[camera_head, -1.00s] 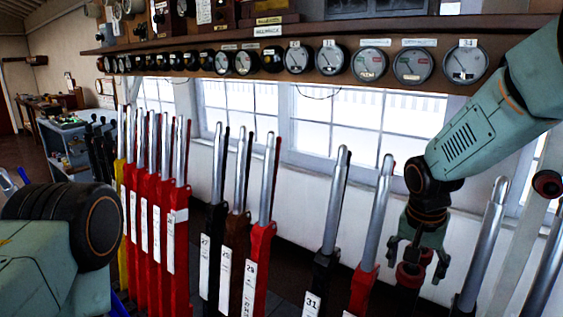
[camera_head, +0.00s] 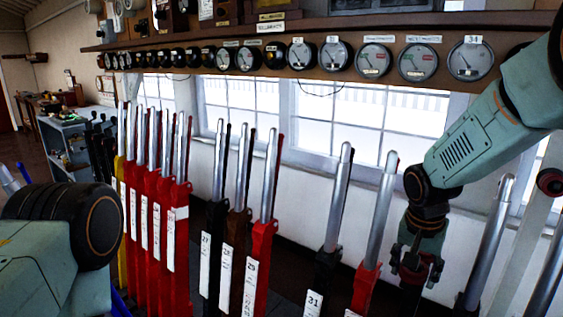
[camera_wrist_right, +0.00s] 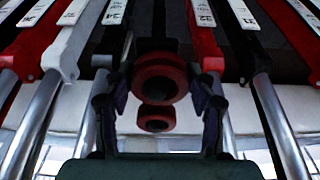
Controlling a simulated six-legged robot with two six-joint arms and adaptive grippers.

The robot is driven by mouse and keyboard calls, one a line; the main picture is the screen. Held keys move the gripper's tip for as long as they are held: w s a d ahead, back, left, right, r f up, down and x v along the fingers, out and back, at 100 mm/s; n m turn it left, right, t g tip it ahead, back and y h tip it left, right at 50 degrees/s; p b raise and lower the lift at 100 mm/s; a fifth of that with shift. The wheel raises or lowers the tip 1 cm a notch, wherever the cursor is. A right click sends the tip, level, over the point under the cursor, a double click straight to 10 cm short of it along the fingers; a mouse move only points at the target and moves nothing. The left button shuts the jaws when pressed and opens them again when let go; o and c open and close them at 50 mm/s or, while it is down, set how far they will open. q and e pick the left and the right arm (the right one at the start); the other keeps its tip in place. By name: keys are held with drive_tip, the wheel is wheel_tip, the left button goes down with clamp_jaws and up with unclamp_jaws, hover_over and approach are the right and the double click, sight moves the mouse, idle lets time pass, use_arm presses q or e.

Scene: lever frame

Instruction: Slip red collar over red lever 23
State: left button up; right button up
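The red collar (camera_wrist_right: 158,78) shows in the right wrist view as a thick red ring, with a smaller red ring (camera_wrist_right: 156,123) below it. My right gripper (camera_wrist_right: 158,95) has one finger on each side of the collar, and a narrow gap seems to remain on both sides. In the head view my right gripper (camera_head: 415,268) points down among the levers at the right, with the collar (camera_head: 413,273) partly hidden between its fingers. Several red levers (camera_head: 165,215) stand at the left; their numbers are too small to read, so I cannot pick out lever 23. My left gripper is out of view.
Levers 27 (camera_head: 214,215), 29 (camera_head: 263,240) and 31 (camera_head: 325,265) stand between the red group and my right gripper. A shelf with several round gauges (camera_head: 373,61) runs above. A pale lever (camera_head: 492,235) stands close right of the gripper.

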drive_tip(key=shift+s+d, duration=0.15)
drive_tip(key=c, duration=0.4)
drive_tip(key=shift+c, duration=0.7)
drive_tip(key=shift+r+p, duration=1.1)
drive_tip(key=shift+r, duration=0.15)
drive_tip(key=shift+r+p, duration=2.8)
drive_tip(key=shift+r, duration=0.3)
drive_tip(key=shift+f, duration=0.1)
